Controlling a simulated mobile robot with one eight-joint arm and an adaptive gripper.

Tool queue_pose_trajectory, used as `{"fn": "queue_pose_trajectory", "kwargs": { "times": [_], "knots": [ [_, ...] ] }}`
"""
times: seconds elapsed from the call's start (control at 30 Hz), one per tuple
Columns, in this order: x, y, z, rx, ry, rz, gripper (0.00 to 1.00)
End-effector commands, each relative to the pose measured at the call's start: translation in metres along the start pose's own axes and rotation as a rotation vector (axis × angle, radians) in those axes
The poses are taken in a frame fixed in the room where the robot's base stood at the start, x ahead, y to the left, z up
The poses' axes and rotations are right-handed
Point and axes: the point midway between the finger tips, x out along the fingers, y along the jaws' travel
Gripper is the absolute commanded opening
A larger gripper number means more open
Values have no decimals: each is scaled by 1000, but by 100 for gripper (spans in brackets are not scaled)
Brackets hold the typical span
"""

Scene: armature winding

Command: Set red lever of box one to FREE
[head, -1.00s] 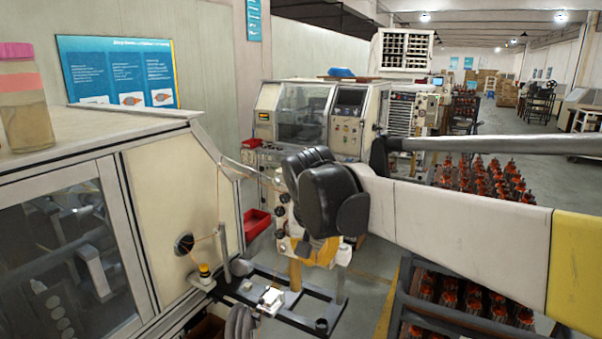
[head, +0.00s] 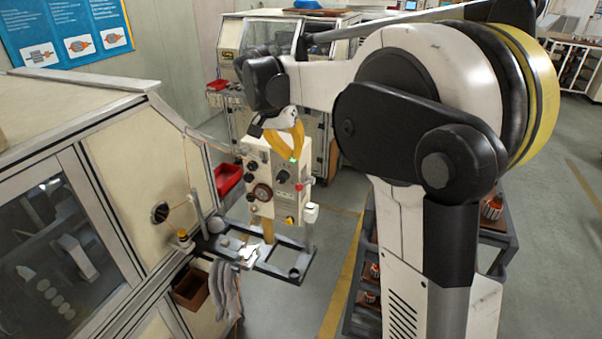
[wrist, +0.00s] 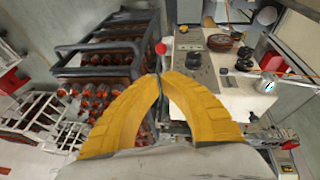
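Box one, which I take to be the cream control box (head: 270,183) with dark knobs on its face, stands on a yellow post in the middle of the head view. The red lever knob (head: 298,187) is at the box's right side; it also shows as a red ball (wrist: 161,48) in the wrist view. The lever's marking is not readable.
A black frame (head: 265,262) lies below the box, with grey gloves (head: 224,290) hanging from its left end. A winding machine (head: 130,160) stands at left. A rack with red-brown armatures (wrist: 105,65) is beside the box.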

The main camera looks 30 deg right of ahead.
Motion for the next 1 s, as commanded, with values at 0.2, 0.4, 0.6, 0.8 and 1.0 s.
{"fn": "queue_pose_trajectory", "kwargs": {
  "times": [0.2,0.4,0.6,0.8,1.0],
  "knots": [
    [18,0,0,1,0,0,0],
    [54,0,-1,1,0,0,0],
    [85,0,-1,1,1,-1,0],
    [98,0,0,0,1,-1,0],
    [100,0,0,-1,1,-1,0]
  ]
}}
